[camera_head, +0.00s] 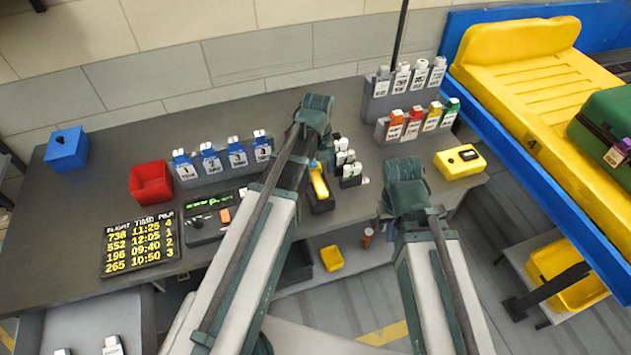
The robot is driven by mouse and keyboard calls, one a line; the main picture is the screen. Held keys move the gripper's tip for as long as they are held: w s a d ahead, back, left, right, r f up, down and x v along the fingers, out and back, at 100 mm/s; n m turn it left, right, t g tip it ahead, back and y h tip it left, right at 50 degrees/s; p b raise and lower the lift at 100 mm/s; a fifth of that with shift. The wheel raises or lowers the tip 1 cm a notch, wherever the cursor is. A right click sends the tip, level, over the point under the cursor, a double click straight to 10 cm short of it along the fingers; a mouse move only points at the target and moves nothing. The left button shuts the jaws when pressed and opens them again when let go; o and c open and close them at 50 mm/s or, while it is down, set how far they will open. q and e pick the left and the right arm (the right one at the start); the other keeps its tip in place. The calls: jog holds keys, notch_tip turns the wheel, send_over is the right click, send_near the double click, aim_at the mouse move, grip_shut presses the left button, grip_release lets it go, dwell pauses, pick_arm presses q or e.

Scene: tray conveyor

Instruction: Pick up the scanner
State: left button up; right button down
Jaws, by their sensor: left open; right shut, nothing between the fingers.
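A yellow-handled scanner (318,181) sits in a dark cradle (322,206) near the middle front of the grey desk. My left arm reaches up in front of it and covers part of its left side. My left gripper (326,158) is open, close by the top end of the scanner, and mostly hidden behind the arm; whether it touches the scanner cannot be told. My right gripper (384,213) is shut and empty, near the front desk edge, right of the scanner and apart from it, partly hidden by my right arm.
A yellow device (460,161) lies at the desk's right end. Tag racks (225,170) (405,122), white tags (348,168), a red bin (151,182), a blue box (67,149) and a flight display (141,247) stand around. A conveyor with a yellow tray (497,78) is right.

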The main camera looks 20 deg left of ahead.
aim_at(318, 180)
pick_arm(q)
notch_tip(318, 180, down, 4)
jog(key=b, duration=0.2)
jog(key=shift+d+r+b, duration=0.1)
jog(key=shift+r+b, duration=0.1)
jog(key=shift+b, duration=0.15)
jog(key=shift+r, duration=0.1)
grip_shut()
